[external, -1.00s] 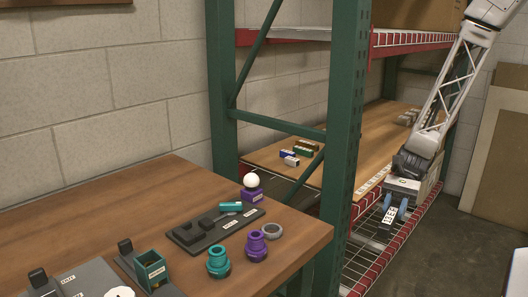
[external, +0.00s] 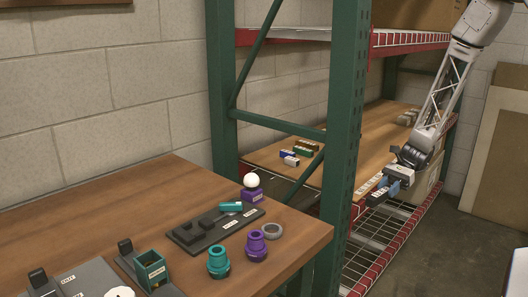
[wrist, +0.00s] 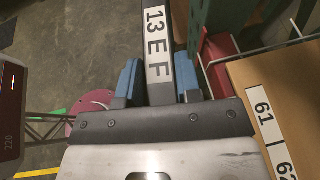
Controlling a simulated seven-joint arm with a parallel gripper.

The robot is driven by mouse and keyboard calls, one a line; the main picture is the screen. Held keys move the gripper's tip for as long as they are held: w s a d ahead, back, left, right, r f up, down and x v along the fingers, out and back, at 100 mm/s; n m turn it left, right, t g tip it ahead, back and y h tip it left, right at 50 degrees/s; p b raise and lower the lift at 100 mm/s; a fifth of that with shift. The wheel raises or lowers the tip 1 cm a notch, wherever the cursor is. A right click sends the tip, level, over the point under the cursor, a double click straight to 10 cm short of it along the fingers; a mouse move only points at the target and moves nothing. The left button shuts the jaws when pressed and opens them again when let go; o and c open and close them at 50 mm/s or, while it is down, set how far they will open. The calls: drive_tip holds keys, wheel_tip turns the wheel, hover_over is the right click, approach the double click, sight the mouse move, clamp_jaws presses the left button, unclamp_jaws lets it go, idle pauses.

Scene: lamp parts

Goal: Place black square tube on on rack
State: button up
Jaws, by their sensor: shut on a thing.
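A black square tube with a white "13 E F" label (wrist: 158,45) is held between the blue fingertips of my gripper (wrist: 157,78) in the wrist view. It extends beyond the fingers and past the top edge of that view. In the external view my gripper (external: 378,193) is at the front edge of the rack's wooden shelf (external: 352,147), above the wire deck; the tube is too small to make out clearly there. The rack has green uprights (external: 345,120). The wooden shelf also shows at the right of the wrist view (wrist: 290,85), beside the tube.
Several small coloured tubes (external: 290,158) lie at the shelf's left end, and grey pieces (external: 408,117) at its far end. The middle of the shelf is clear. A lower wire deck (external: 375,235) is below. A table with lamp parts (external: 110,215) stands at the left.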

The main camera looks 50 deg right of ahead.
drive_tip(key=w+d+m+t, duration=0.1)
drive_tip(key=w+d, duration=0.1)
drive_tip(key=w, duration=0.2)
drive_tip(key=w+d+m+t+h, duration=0.1)
drive_tip(key=w+d+m+t, duration=0.1)
drive_tip(key=w+d, duration=0.1)
drive_tip(key=w+d+r+m+t+h, duration=0.1)
drive_tip(key=w+d+m+t, duration=0.1)
drive_tip(key=w, duration=0.3)
drive_tip(key=shift+d, duration=0.15)
drive_tip(key=w+a+r+m+t+h, duration=0.2)
drive_tip(key=w+a, duration=0.4)
drive_tip(key=w, duration=0.4)
drive_tip(key=w+a+r+m+t+h, duration=0.3)
drive_tip(key=w+a+m+h, duration=0.2)
drive_tip(key=w, duration=0.6)
drive_tip(key=shift+w+a+r+m+t, duration=0.15)
drive_tip(key=shift+a+m+t, duration=0.15)
drive_tip(key=shift+a+m, duration=0.1)
drive_tip(key=shift+d, duration=0.1)
